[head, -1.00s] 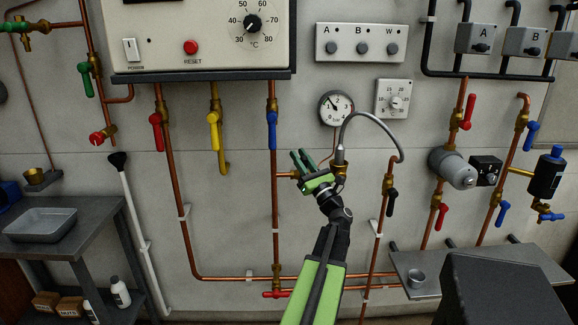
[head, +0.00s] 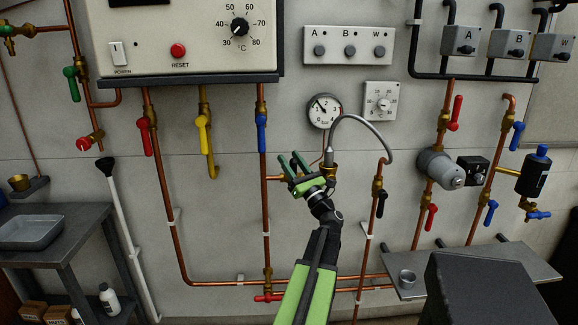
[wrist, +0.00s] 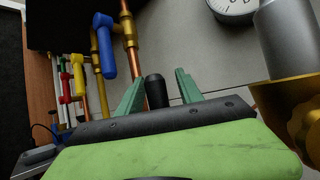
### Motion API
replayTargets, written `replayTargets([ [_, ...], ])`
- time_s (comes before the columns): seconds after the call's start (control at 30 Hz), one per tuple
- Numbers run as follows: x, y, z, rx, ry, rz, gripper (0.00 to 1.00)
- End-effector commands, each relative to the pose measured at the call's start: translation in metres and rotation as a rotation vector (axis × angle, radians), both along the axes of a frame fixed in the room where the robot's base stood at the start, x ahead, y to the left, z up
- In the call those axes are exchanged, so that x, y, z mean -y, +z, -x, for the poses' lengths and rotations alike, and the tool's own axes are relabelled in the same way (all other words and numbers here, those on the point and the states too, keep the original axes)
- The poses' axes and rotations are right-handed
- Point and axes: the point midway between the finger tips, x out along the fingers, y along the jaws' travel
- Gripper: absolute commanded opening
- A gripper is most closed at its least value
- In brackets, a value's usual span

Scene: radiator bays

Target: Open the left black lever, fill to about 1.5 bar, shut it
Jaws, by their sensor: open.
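The left black lever is hidden behind my gripper in the head view. In the wrist view a black lever end (wrist: 154,90) stands between my fingertips, with a finger on each side; I cannot tell whether they touch it. My gripper (head: 290,164) is open at the brass valve (head: 329,171) under the left end of the grey hose (head: 368,124). It also shows in the wrist view (wrist: 158,88). The round pressure gauge (head: 324,110) has its needle up and left, near the 1. The right black lever (head: 382,203) hangs down on the copper pipe under the hose's other end.
A blue lever (head: 261,134) is left of my gripper, with yellow (head: 205,136) and red (head: 146,138) levers beyond. A square dial (head: 381,101) is right of the gauge. A metal shelf (head: 460,272) with a small cup (head: 407,279) is at lower right.

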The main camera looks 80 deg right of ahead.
Motion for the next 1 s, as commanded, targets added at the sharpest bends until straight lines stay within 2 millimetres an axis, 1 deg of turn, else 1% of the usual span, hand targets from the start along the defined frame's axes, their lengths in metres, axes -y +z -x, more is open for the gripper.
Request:
replayTargets([
  [0.17,-0.020,-0.026,0.024,0.000,-0.003,-0.001,0.43],
  [0.4,-0.056,-0.063,0.070,0.000,-0.004,0.000,0.43],
  [0.6,-0.080,-0.085,0.101,0.001,-0.003,-0.001,0.43],
  [0.8,-0.090,-0.092,0.115,0.001,-0.002,-0.001,0.43],
  [1.0,-0.090,-0.091,0.117,0.001,-0.001,-0.002,0.43],
])
